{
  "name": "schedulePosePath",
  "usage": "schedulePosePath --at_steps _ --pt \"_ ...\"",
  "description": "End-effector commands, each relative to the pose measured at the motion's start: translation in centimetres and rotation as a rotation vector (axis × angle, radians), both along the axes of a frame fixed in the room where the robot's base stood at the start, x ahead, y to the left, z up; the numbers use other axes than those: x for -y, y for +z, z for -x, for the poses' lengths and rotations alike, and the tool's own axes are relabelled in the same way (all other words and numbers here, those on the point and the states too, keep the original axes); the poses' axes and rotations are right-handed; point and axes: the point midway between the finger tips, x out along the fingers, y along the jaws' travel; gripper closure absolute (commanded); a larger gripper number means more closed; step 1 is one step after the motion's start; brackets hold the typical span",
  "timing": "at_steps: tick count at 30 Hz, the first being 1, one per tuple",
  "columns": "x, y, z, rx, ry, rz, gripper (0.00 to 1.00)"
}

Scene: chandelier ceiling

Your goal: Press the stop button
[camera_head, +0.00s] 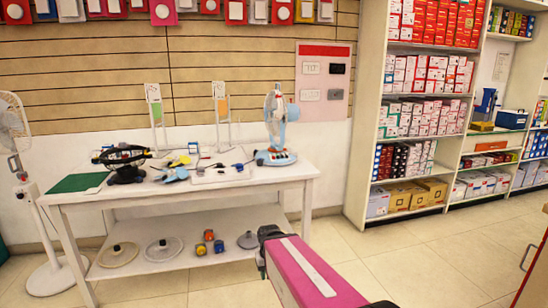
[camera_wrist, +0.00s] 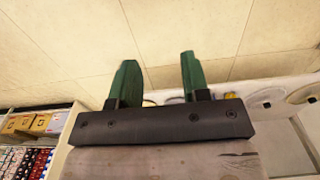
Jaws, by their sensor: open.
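A small light-blue fan (camera_head: 277,120) stands upright at the right end of a white table. Its base (camera_head: 275,157) carries a row of small controls with red and white on them. They are too small to tell which one is the stop button. My gripper (camera_wrist: 157,65) shows in the wrist view, with two green fingers apart and nothing between them. The tiled floor lies behind the fingers there, and the fan is not visible in that view. In the head view my pink arm reaches in from the bottom, in front and to the right of the table, apart from the fan.
The white table (camera_head: 215,188) holds tools and stands, with round lids on its lower shelf. A white standing fan (camera_head: 12,135) is at the left. Stocked shelves (camera_head: 428,45) stand at the right. A switch panel (camera_head: 322,85) hangs behind the table. The floor (camera_head: 420,250) at right is clear.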

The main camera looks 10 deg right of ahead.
Motion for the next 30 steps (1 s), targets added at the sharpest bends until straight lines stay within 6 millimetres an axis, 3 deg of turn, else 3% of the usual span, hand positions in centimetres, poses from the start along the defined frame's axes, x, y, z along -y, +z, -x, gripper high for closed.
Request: schedulePosePath --at_steps 2,3,6,30 --pt "0.0 0.0 0.0 0.0 0.0 0.0 0.61" --pt "0.0 0.0 0.0 0.0 0.0 0.0 0.74" --pt "0.0 0.0 0.0 0.0 0.0 0.0 1.0" --pt "0.0 0.0 0.0 0.0 0.0 0.0 1.0"
